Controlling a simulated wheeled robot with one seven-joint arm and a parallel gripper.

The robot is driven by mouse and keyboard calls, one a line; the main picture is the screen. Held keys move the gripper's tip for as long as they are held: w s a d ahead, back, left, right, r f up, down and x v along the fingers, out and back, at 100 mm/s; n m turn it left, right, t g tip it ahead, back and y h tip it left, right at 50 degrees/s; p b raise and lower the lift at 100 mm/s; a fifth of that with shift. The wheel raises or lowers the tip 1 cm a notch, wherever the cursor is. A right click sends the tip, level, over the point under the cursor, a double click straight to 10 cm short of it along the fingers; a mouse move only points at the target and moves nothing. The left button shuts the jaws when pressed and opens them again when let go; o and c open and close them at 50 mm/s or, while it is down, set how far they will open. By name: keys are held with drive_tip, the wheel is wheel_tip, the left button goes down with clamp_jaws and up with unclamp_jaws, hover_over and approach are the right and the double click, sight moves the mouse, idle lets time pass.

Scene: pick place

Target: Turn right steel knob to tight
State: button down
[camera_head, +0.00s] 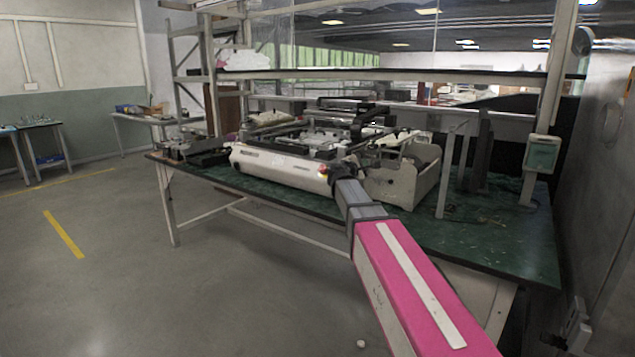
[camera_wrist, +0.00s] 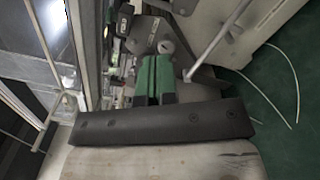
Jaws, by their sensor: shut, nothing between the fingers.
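In the wrist view, my gripper (camera_wrist: 154,76) shows as two green fingers side by side, closed with nothing between them. A small round grey metal piece (camera_wrist: 166,46), which looks like a steel knob, lies just beyond the fingertips, slightly right. I cannot tell whether the fingers touch it, nor its turned position. In the head view, my gripper (camera_head: 342,172) is a dark shape at the right front end of the white machine (camera_head: 275,165). A red and yellow button (camera_head: 323,170) sits just left of it. The knob cannot be made out in the head view.
The machine stands on a green-topped workbench (camera_head: 500,230) with metal posts and a shelf above. In the wrist view, a thin rod (camera_wrist: 215,42) and white cables (camera_wrist: 285,75) lie to the right.

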drive_tip(key=x, duration=0.6)
drive_tip(key=shift+w+d+r, duration=0.1)
drive_tip(key=shift+w+d, duration=0.1)
drive_tip(key=shift+w, duration=0.55)
drive_tip(key=shift+s+d+f, duration=0.2)
drive_tip(key=shift+d+f, duration=0.1)
drive_tip(key=shift+f, duration=0.3)
idle(0.6)
drive_tip(key=shift+s+d+r, duration=0.15)
drive_tip(key=shift+d+r, duration=0.05)
drive_tip(key=shift+s+a, duration=0.1)
approach(374, 156)
drive_tip(key=shift+s+d+f, duration=0.45)
drive_tip(key=shift+s+d, duration=0.05)
drive_tip(key=shift+d, duration=0.05)
